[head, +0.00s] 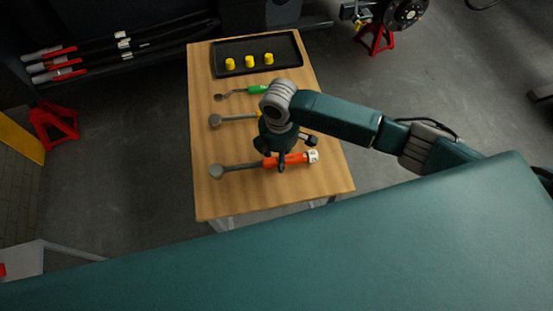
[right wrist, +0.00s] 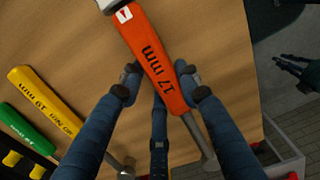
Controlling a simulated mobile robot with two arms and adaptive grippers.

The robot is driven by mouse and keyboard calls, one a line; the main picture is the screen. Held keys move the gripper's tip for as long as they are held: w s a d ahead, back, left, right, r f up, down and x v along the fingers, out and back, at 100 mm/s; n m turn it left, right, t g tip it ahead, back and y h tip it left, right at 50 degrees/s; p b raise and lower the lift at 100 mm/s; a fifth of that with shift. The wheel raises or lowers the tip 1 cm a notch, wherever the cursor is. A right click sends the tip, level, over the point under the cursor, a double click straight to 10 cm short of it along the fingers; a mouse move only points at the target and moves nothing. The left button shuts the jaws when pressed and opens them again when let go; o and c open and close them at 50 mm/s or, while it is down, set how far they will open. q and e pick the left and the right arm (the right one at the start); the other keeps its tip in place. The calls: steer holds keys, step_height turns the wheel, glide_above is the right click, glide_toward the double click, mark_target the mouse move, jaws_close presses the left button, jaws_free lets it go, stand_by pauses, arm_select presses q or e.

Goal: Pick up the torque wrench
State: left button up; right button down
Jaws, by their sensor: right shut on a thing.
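The orange-handled wrench (head: 290,160) lies across the near part of the wooden table, its round metal head (head: 216,171) to the left. Its handle, marked "17 mm", fills the middle of the right wrist view (right wrist: 158,62). My right gripper (head: 283,158) reaches down over this handle and is shut on it, with fingers on both sides (right wrist: 163,82). I cannot tell whether the wrench is off the tabletop. A yellow-handled wrench (head: 235,118) and a green-handled one (head: 257,89) lie farther back. My left gripper (right wrist: 291,70) shows only at the right wrist view's edge, fingers spread and empty.
A black tray (head: 285,70) with yellow cylinders stands at the table's far end. The wooden table (head: 210,200) is bare at its near left. Red jack stands (head: 55,122) and the dark chassis (head: 165,20) are beyond it.

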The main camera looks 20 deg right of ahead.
step_height(320, 180, up, 19)
steer(key=b, duration=0.2)
steer(key=shift+f, duration=0.1)
steer(key=c, duration=1.9)
jaws_free()
jaws_close()
